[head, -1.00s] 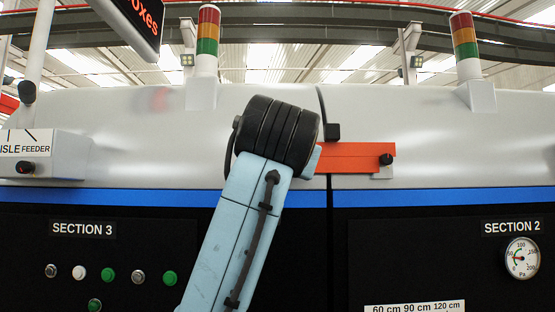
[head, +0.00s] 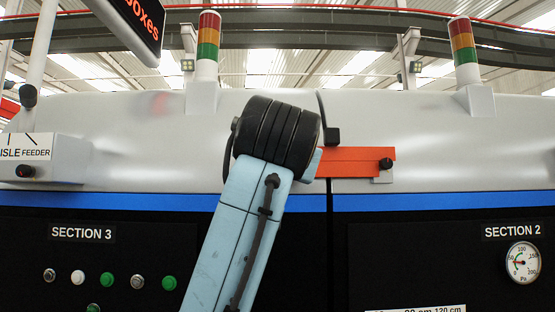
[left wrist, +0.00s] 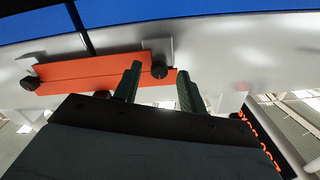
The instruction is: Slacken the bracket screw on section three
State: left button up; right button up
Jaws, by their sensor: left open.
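An orange bracket (head: 350,162) bridges the dark seam between section 3 and section 2 on the pale machine housing. Its section 2 end has a black knob screw (head: 386,164); my arm hides its section 3 end in the head view. The left wrist view is upside down and shows the bracket (left wrist: 90,72) with both ends. The section 3 bracket screw (left wrist: 158,71), a black knob, appears between the two fingers of my open left gripper (left wrist: 160,74). I cannot tell how far the fingers reach around it. My right gripper is not in view.
A small black block (head: 333,136) sits on the seam above the bracket. Section 3 buttons (head: 107,279) are at lower left and a section 2 pressure gauge (head: 523,262) at lower right. A feeder box (head: 45,158) juts out at the left.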

pick_arm(q)
jog(key=s+b, duration=0.3)
jog(key=s, duration=0.9)
jog(key=shift+s, duration=0.25)
